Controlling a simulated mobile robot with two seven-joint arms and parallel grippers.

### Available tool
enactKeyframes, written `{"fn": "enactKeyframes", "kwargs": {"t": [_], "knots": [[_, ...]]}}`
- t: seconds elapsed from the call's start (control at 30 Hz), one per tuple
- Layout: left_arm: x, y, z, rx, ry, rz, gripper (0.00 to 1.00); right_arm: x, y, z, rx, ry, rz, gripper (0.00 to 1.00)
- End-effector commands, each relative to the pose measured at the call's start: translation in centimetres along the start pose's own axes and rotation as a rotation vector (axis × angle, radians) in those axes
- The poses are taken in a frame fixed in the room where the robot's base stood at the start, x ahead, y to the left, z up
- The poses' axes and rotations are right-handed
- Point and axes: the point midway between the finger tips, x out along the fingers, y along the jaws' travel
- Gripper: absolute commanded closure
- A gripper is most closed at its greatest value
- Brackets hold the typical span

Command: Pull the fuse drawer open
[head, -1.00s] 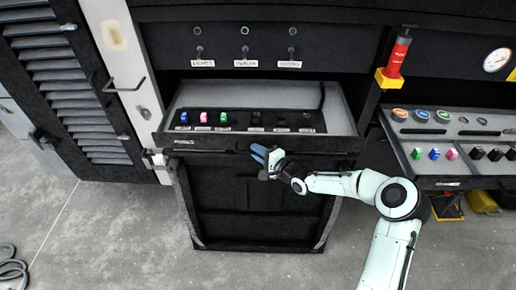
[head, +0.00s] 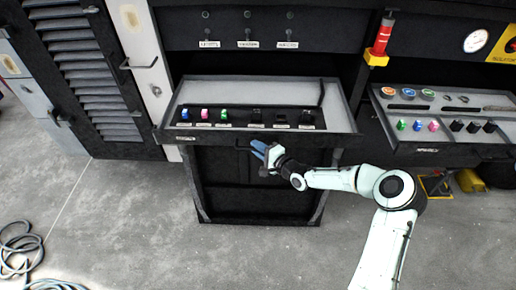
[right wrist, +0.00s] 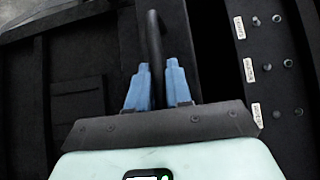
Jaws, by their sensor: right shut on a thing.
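The fuse drawer (head: 346,122) stands well out of the dark cabinet in the middle of the head view. Coloured fuses (head: 204,114) sit in a row at its left, with black ones (head: 280,116) at its right. My right gripper (head: 258,151) is at the middle of the drawer front. In the right wrist view, its blue fingers (right wrist: 158,78) are shut on the dark bar handle (right wrist: 154,40). The head view barely shows the handle behind the fingers. My left gripper is not in view.
Another open tray (head: 447,145) with coloured and black pieces stands at the right, beside my right arm. A red cylinder (head: 382,38) is fixed above it. A louvred door (head: 85,70) is at the left.

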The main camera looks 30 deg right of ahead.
Motion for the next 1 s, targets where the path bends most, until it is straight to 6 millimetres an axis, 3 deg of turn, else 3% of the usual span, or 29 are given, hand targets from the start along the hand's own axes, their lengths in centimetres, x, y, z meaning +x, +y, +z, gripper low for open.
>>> {"fn": "enactKeyframes", "kwargs": {"t": [0.37, 0.4, 0.43, 0.77, 1.0], "knots": [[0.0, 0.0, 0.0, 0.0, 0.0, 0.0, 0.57, 0.0, -0.1, 0.0, -0.001, 0.0, -0.003, 1.0], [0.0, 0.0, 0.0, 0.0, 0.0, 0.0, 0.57, 0.0, -0.1, 0.0, -0.001, 0.0, -0.003, 0.71], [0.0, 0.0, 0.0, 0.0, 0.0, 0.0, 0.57, 0.0, -0.1, 0.0, -0.001, 0.0, -0.003, 0.62], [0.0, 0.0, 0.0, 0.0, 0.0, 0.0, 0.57, -0.2, -0.1, -0.1, -0.001, 0.001, -0.002, 0.62], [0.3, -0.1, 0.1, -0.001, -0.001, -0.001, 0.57, -3.6, 0.0, -0.2, -0.003, 0.005, 0.002, 0.62]]}}
